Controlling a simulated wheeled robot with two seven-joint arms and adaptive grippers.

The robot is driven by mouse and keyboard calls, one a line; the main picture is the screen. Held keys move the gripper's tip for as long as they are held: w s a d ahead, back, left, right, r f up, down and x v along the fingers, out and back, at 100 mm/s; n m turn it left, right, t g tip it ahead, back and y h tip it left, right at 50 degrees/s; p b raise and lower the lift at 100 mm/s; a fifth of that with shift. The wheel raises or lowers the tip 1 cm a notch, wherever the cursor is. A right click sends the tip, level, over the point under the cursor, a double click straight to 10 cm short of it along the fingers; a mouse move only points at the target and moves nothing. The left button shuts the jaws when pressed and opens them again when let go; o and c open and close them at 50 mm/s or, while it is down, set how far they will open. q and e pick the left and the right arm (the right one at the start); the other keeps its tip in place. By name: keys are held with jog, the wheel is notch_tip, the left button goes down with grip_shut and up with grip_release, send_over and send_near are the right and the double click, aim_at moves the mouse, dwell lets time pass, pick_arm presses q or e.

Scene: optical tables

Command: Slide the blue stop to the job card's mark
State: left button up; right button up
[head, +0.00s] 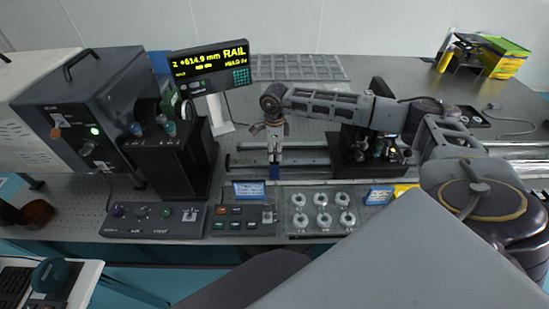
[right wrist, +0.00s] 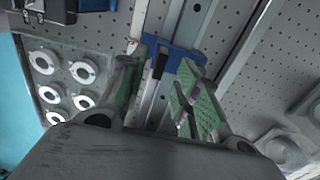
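The blue stop (head: 275,172) sits on the metal rail (head: 308,162) in the head view. In the right wrist view the blue stop (right wrist: 172,56) spans the rail just beyond my fingertips. My right gripper (head: 276,150) points down above the stop. In the right wrist view the right gripper (right wrist: 160,75) has its green-padded fingers apart, with no object clearly held between them. A small blue-bordered card (head: 249,190) stands in front of the rail, and another (head: 378,195) stands further right. Their print is too small to read. My left gripper is out of view.
A display (head: 212,66) behind the rail reads about +614.9 mm and "RAIL". A plate with several ring-shaped parts (head: 320,210) and button boxes (head: 153,220) lie along the front edge. A black mount (head: 365,155) stands to the right. A dark tower (head: 175,155) stands to the left.

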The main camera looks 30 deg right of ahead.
jog(key=shift+f, duration=2.15)
grip_shut()
